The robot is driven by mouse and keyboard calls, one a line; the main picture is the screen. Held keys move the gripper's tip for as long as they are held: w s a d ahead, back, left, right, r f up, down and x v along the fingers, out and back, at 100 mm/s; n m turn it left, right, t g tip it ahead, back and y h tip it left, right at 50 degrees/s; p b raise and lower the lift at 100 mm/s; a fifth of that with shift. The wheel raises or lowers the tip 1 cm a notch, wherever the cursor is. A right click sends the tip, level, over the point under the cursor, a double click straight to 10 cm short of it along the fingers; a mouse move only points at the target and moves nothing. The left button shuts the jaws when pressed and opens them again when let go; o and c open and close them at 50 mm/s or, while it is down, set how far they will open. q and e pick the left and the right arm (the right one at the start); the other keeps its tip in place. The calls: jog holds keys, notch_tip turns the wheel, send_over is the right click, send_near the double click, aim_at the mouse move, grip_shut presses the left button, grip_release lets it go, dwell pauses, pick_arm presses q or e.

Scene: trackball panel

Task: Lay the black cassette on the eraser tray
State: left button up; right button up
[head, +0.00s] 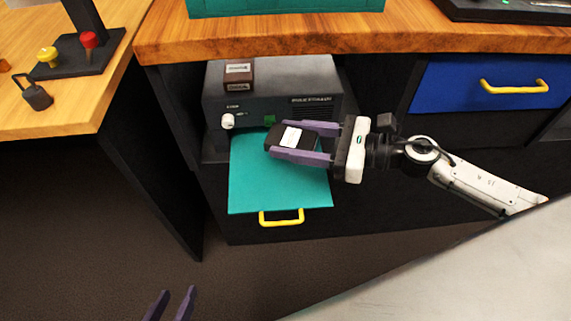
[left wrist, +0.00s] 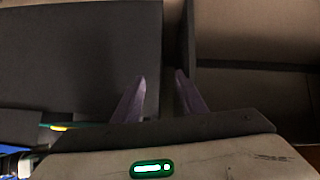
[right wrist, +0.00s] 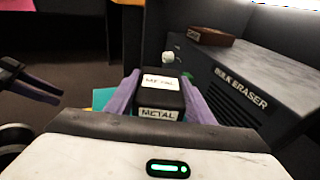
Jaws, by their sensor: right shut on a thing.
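The black cassette (head: 286,140) with a white label is between the purple fingers of my right gripper (head: 302,143), which is shut on it. In the right wrist view the cassette (right wrist: 160,95) reads "METAL". The cassette is over the back part of the teal eraser tray (head: 265,190); I cannot tell whether it touches the tray. The tray sticks out from the grey bulk eraser (head: 290,85). My left gripper (head: 172,303) is open and empty at the bottom of the head view, far from the tray; its fingers (left wrist: 160,90) also show apart in the left wrist view.
A brown cassette (head: 238,75) lies on top of the eraser. A white knob (head: 228,121) and a green button (head: 270,120) are on its front. A wooden shelf (head: 350,30) overhangs behind. A yellow drawer handle (head: 281,217) is below the tray, and the tray's front part is clear.

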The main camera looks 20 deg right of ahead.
aim_at(291, 167)
notch_tip(291, 167, down, 2)
notch_tip(291, 167, down, 2)
jog(key=shift+b, duration=0.5)
notch_tip(291, 167, down, 2)
jog(key=shift+f+b, duration=0.25)
jog(key=shift+b, duration=0.25)
pick_arm(q)
jog(key=shift+w+d+f+g, duration=0.2)
jog(key=shift+d+f, duration=0.1)
jog(key=shift+f, duration=0.1)
jog(key=shift+w+d+f+g, duration=0.1)
jog(key=shift+d+f+g, duration=0.15)
jog(key=shift+f, duration=0.1)
pick_arm(e)
jog(key=shift+f, duration=0.1)
pick_arm(q)
jog(key=shift+f, duration=0.1)
pick_arm(e)
jog(key=shift+f, duration=0.1)
jog(key=shift+f, duration=0.15)
jog(key=o, duration=1.1)
pick_arm(q)
jog(key=shift+d, duration=0.1)
